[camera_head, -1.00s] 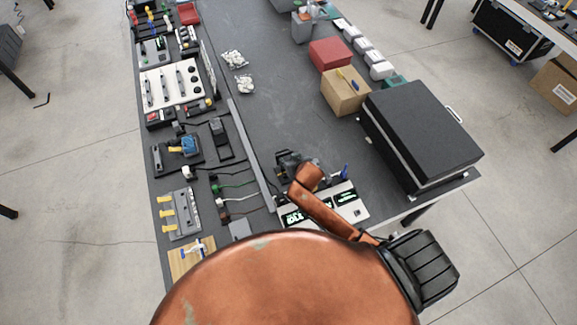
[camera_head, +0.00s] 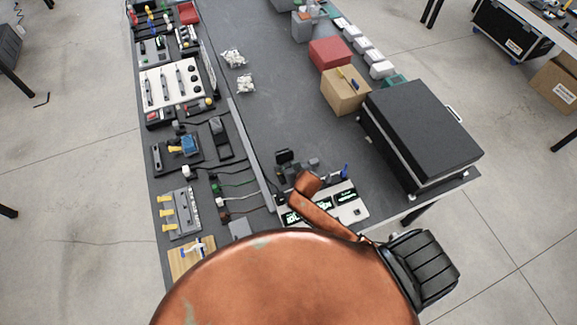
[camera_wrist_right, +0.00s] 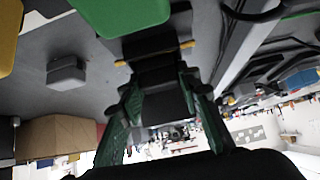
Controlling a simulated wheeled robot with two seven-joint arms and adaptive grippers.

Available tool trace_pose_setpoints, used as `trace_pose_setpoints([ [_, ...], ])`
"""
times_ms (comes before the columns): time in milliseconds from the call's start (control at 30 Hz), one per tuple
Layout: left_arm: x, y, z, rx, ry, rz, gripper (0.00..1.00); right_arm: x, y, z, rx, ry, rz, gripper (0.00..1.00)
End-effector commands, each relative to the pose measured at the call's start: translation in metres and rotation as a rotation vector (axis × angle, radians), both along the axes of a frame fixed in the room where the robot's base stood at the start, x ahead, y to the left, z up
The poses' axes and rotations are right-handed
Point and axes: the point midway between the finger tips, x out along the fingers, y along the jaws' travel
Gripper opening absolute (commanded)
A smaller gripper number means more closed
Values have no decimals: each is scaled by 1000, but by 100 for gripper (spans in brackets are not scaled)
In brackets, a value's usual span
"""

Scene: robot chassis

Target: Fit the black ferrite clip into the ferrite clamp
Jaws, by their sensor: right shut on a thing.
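My right gripper (camera_head: 297,166) is over the bench, left of the black case, with the copper arm behind it. In the right wrist view, its two green-sided fingers (camera_wrist_right: 155,72) close on a black block (camera_wrist_right: 152,45), seemingly the ferrite clip. The block's far end is partly covered by a green shape. In the head view a small dark piece (camera_head: 283,156) at the gripper's tip may be the same clip. I cannot pick out the ferrite clamp for certain; an upright dark holder (camera_head: 219,126) stands on a dark panel to the left. My left gripper is not in view.
A board with a blue block (camera_head: 189,145), a grey fixture with yellow tabs (camera_head: 181,214) and cables line the left side. A long grey rail (camera_head: 250,152) runs beside them. The black case (camera_head: 420,130) stands right.

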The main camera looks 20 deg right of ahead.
Motion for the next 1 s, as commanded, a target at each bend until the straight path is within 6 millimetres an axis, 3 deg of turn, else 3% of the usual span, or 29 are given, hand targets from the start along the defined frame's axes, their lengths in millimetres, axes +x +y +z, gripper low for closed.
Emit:
trace_pose_setpoints([
  [133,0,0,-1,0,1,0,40,-2,0,-5,1,6,-1,2],
  [167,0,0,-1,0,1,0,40,-2,0,-5,1,7,-1,32],
  [400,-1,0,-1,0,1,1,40,-3,0,-7,1,12,-1,49],
  [733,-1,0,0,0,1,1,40,-4,0,-6,1,15,-1,49],
  [867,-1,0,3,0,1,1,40,-6,0,8,0,13,-1,49],
  [1000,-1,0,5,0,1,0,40,-26,1,29,3,9,-2,49],
])
